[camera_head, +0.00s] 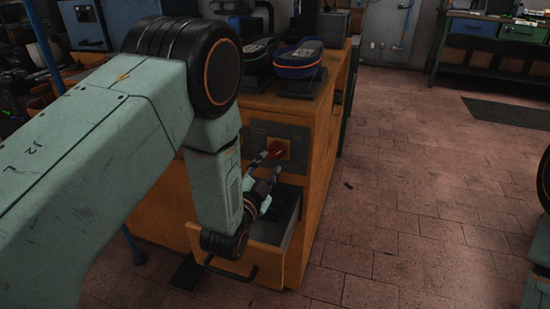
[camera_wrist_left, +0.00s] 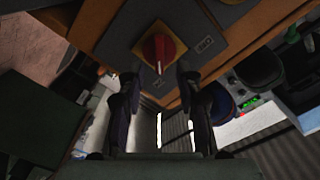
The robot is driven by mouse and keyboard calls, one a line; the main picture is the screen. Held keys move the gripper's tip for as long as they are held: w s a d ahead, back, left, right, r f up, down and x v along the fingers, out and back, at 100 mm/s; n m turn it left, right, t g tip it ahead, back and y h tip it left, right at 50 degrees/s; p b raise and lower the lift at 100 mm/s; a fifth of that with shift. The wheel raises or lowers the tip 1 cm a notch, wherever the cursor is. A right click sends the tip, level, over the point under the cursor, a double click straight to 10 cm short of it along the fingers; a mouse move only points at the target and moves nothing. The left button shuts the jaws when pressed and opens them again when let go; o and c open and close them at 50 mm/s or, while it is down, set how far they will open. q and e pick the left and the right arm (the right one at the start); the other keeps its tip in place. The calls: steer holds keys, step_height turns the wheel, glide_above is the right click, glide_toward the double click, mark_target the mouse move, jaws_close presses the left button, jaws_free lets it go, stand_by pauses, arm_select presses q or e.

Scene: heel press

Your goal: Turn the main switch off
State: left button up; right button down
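The main switch is a red rotary knob (camera_head: 276,149) on a yellow plate, set in a grey panel (camera_head: 257,133) on the front of the orange machine. In the left wrist view the red knob (camera_wrist_left: 158,47) sits at the top middle, with a pale mark on it. My left gripper (camera_head: 268,178) is just in front of and below the knob in the head view. In the left wrist view its two fingers (camera_wrist_left: 158,78) are spread apart, one on each side just below the knob. Whether they touch it cannot be told. My right gripper is not in view.
An open drawer (camera_head: 250,247) with a dark handle juts out below the switch panel, close under my left gripper. Shoe-shaped heel press parts (camera_head: 298,60) stand on the machine's top. Tiled floor (camera_head: 420,200) to the right is mostly clear. A green workbench (camera_head: 490,45) stands at the back right.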

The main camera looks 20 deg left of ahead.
mark_target(274, 156)
arm_select(q)
steer(key=w, duration=0.2)
steer(key=w+b, duration=0.1)
steer(key=shift+w+f, duration=0.2)
steer(key=shift+w, duration=0.15)
steer(key=shift+w+d+r, duration=0.1)
steer(key=shift+w, duration=0.5)
jaws_close()
